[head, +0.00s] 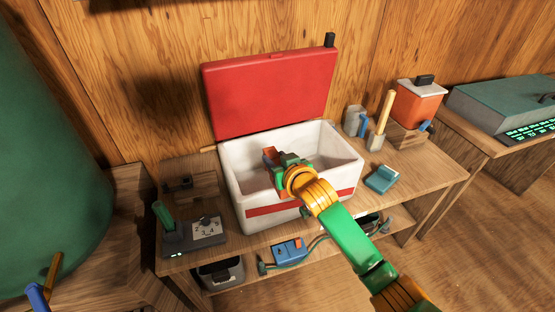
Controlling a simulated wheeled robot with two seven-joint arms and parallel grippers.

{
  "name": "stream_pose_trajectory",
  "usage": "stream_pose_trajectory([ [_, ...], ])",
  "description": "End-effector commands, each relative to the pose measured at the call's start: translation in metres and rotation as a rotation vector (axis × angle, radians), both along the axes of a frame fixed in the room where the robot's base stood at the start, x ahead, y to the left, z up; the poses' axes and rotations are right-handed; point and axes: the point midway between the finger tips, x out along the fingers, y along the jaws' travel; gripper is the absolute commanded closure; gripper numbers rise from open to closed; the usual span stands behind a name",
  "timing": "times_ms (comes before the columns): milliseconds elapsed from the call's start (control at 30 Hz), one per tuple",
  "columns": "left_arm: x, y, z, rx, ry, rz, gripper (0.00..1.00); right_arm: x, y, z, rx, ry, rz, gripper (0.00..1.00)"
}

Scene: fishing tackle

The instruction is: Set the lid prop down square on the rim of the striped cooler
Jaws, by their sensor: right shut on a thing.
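The striped cooler (254,211) stands on the wooden bench, a white box with a red stripe along its front. Its red lid (270,92) is open and leans back toward the wall. My right gripper (279,160) reaches in over the front rim and is over the cooler's opening. It is shut on a small reddish-brown piece (270,154), apparently the lid prop, mostly hidden by the gripper. I cannot tell whether the piece touches the rim. My left gripper is not in view.
A black device with a dial (207,229) stands left of the cooler. A teal box (381,179), a cup with a wooden handle (376,140) and an orange container (418,104) are to the right. A blue box (290,251) is on the lower shelf.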

Motion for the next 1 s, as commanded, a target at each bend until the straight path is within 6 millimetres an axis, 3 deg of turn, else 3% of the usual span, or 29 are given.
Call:
stream_pose_trajectory([
  [200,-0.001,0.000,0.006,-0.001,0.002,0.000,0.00,0.000,0.000,0.002,0.001,-0.003,0.001,1.00],
  [633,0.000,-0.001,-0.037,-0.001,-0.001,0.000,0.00,0.000,0.000,-0.054,0.002,-0.004,0.001,1.00],
  [1000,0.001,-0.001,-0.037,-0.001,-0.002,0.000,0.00,0.000,0.000,-0.056,0.002,-0.004,0.001,1.00],
])
